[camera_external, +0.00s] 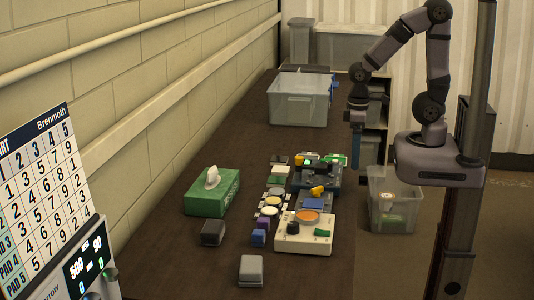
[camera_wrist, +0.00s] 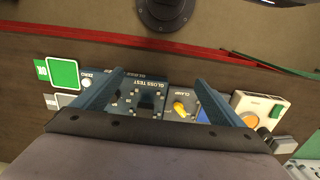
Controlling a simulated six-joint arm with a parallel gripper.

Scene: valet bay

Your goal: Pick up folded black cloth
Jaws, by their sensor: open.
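I cannot pick out the folded black cloth with certainty. A dark grey block-like item (camera_external: 212,233) lies on the table in front of the green tissue box, and a small flat black item (camera_external: 280,159) lies farther back; either is too small to identify. My gripper (camera_external: 357,150) hangs above the right edge of the table, its blue fingers pointing down. In the wrist view my gripper (camera_wrist: 155,92) is open and empty, its fingers spread over a dark blue gloss-test panel (camera_wrist: 148,88). No cloth shows clearly between the fingers.
A green tissue box (camera_external: 212,194), a beige control box (camera_external: 304,240) and a grey block (camera_external: 251,270) stand on the dark table. A clear bin (camera_external: 298,105) stands at the back. The wall bounds the left side. Bare table lies between the bin and the panels.

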